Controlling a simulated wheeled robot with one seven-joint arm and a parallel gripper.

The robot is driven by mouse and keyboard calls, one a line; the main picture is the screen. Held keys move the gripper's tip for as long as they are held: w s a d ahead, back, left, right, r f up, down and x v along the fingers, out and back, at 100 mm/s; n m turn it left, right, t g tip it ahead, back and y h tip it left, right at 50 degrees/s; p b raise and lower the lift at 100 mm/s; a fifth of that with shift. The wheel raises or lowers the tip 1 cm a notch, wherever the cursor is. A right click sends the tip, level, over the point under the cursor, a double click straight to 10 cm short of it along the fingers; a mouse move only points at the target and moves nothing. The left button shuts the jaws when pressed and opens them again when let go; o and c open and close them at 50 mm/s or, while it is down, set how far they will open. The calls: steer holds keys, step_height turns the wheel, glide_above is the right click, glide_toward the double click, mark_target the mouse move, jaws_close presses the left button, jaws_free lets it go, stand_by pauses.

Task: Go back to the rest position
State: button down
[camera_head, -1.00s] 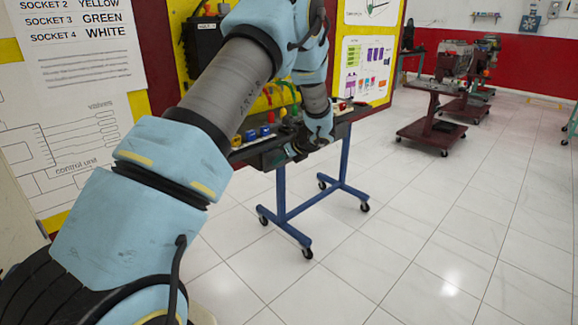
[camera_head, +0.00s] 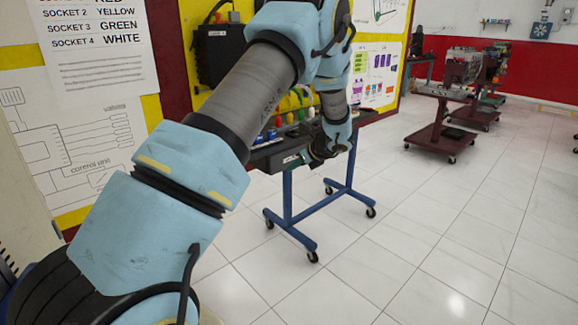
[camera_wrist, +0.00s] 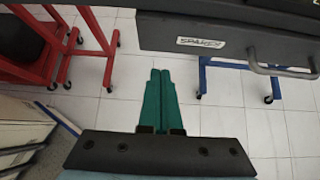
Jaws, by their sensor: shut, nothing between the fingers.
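My gripper (camera_wrist: 160,75) shows in the wrist view as two green fingers lying side by side, shut with nothing between them. It hangs in free air above the tiled floor, in front of a dark box-like trainer edge with a white label (camera_wrist: 201,43). In the head view my blue and grey arm reaches from the lower left to the middle. Its end is beside the front edge of the blue-legged trainer stand (camera_head: 287,190); the fingers are hard to make out there.
Coloured plugs (camera_head: 271,133) sit on the stand behind my arm. A poster (camera_head: 103,40) hangs at the left. Dark red carts (camera_head: 437,137) stand far right. A red frame (camera_wrist: 90,40) and stacked pale boxes (camera_wrist: 20,122) are left in the wrist view. Tiled floor is open at right.

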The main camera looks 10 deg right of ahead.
steer(key=b+v, duration=0.1)
steer(key=v, duration=0.8)
steer(key=s+a+n+g+h, duration=0.1)
steer(key=s+a+n+g, duration=0.25)
steer(key=a+n, duration=0.45)
steer(key=s+a+n+g, duration=0.2)
steer(key=s+a+n, duration=0.2)
steer(key=a, duration=0.7)
steer(key=s+a+r+n+g+h+p, duration=0.1)
steer(key=s+a+n+h, duration=0.3)
steer(key=s+a+n, duration=0.7)
steer(key=s+n, duration=0.3)
steer(key=n, duration=0.3)
steer(key=shift+a+r, duration=0.15)
steer(key=shift+r, duration=0.2)
